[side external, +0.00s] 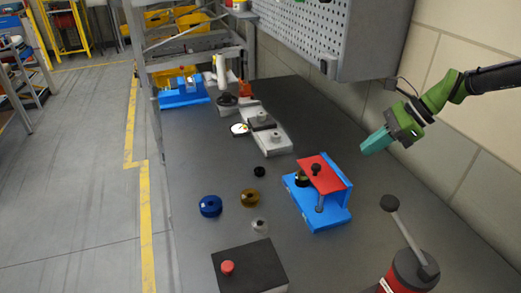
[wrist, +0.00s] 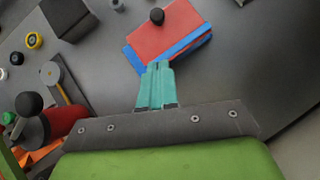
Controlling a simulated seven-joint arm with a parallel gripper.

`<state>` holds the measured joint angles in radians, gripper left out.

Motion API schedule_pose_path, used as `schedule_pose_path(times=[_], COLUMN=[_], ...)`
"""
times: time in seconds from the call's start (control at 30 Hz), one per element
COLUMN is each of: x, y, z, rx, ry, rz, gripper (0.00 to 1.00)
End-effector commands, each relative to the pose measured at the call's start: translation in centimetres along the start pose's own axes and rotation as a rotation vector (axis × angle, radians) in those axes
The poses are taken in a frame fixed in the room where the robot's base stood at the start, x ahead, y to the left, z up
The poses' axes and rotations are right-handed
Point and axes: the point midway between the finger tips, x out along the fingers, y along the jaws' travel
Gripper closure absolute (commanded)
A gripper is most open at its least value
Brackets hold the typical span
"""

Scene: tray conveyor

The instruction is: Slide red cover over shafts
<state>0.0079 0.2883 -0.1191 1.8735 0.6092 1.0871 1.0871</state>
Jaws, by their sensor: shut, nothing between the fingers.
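The red cover (side external: 330,181), a flat plate with a black knob, sits on top of the blue fixture (side external: 328,219) on the grey bench. A silver shaft (side external: 320,203) shows under its front edge, and a dark, brassy part (side external: 302,180) shows at its left. How far the cover sits over the shafts cannot be told. My gripper (side external: 364,151) has teal fingers, shut and empty, above and to the right of the cover, apart from it. In the wrist view, the red cover (wrist: 170,38) lies just beyond the fingertips (wrist: 158,64), with the blue fixture (wrist: 190,50) partly hidden beneath.
Left of the fixture lie a blue ring (side external: 210,206), a brass ring (side external: 249,198) and small black and silver parts. A black box with a red button (side external: 228,268) and a red lever device (side external: 412,268) stand in front. A grey pegboard cabinet (side external: 315,35) hangs behind.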

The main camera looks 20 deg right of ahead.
Motion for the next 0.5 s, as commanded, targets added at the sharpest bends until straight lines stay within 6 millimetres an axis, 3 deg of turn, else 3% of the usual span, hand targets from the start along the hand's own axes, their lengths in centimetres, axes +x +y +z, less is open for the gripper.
schedule_pose_path(times=[0.2, 0.5], x=[-2.8, -3.3], y=[-0.1, 0.0], z=[0.0, 0.0], rx=[0.0, 0.0], ry=[0.0, 0.001], rz=[-0.002, -0.001], gripper=[1.0, 1.0])
